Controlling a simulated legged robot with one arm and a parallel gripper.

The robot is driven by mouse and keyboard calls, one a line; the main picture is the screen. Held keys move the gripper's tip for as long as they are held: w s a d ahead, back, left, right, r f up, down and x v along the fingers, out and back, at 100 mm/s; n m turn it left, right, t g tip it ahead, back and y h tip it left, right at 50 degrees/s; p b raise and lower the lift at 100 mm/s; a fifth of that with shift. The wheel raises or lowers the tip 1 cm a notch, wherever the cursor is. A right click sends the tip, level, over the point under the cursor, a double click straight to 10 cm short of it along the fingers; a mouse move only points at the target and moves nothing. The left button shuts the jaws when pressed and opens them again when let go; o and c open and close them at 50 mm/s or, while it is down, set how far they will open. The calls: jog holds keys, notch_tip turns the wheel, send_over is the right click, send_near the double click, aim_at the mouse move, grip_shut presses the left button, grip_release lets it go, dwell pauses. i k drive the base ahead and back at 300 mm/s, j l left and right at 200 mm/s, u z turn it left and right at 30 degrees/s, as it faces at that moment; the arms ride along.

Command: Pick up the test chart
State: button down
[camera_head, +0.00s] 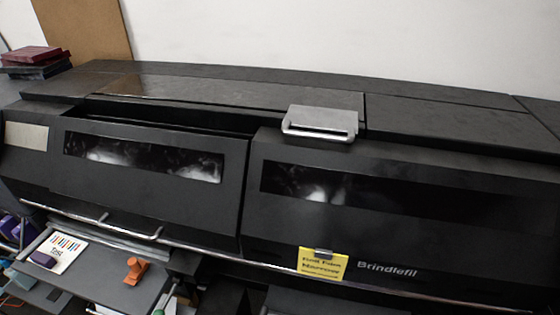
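The test chart (66,249) is a small white sheet with coloured bars along its top and the word "Test" on it. It lies on a grey shelf (105,285) at the lower left, below the front of the large black printer (190,200). A small dark purple block (43,259) sits on or against the chart's lower left corner. My gripper is not in view.
An orange clamp-like object (136,270) stands on the shelf, right of the chart. A metal rail (150,238) runs just above the shelf. A silver bracket (320,122) sits on the printer's top edge; a yellow sign (322,264) hangs on its front. Clutter lies left of the shelf.

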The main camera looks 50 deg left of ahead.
aim_at(57, 254)
jog(key=u, duration=3.2)
jog(key=j+u, duration=0.1)
jog(key=u, duration=0.15)
jog(key=i+j+z, duration=0.3)
jog(key=j, duration=0.35)
jog(key=i+j+z, duration=0.1)
jog(key=i+j, duration=0.15)
jog(key=i+j+z, duration=0.15)
jog(key=j, duration=0.3)
jog(key=i+j+z, duration=0.15)
jog(key=j, duration=0.2)
jog(key=i+j+z, duration=0.15)
jog(key=j, duration=0.25)
jog(key=i+j+z, duration=0.15)
jog(key=j, duration=0.25)
jog(key=k, duration=0.05)
